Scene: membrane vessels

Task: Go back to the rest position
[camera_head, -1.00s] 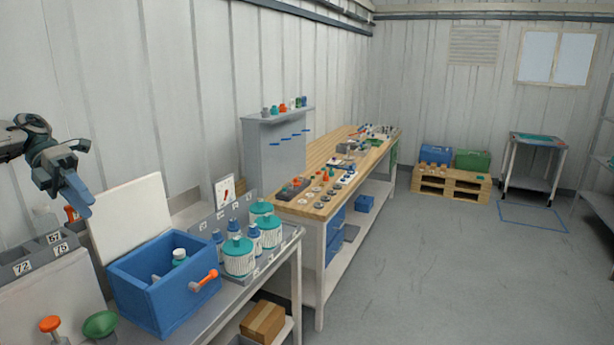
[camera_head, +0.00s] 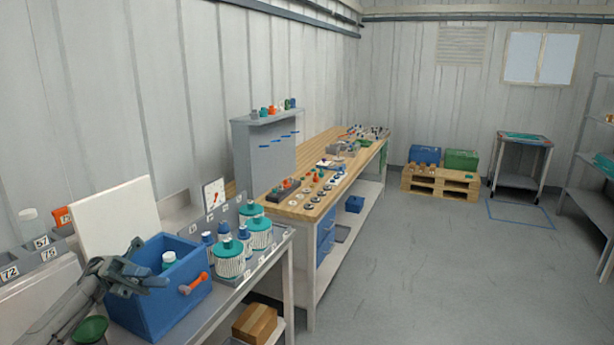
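My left gripper (camera_head: 150,280) is at the lower left, with its arm coming in from the bottom left corner. It shows in front of the blue open-topped box (camera_head: 165,312) and covers part of its left side and rim. I cannot tell whether it touches the box. Its fingers point to the right and look close together, but I cannot see whether a gap lies between them. I see nothing held in it. My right gripper is not in view.
A green funnel (camera_head: 90,329) is near the arm.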

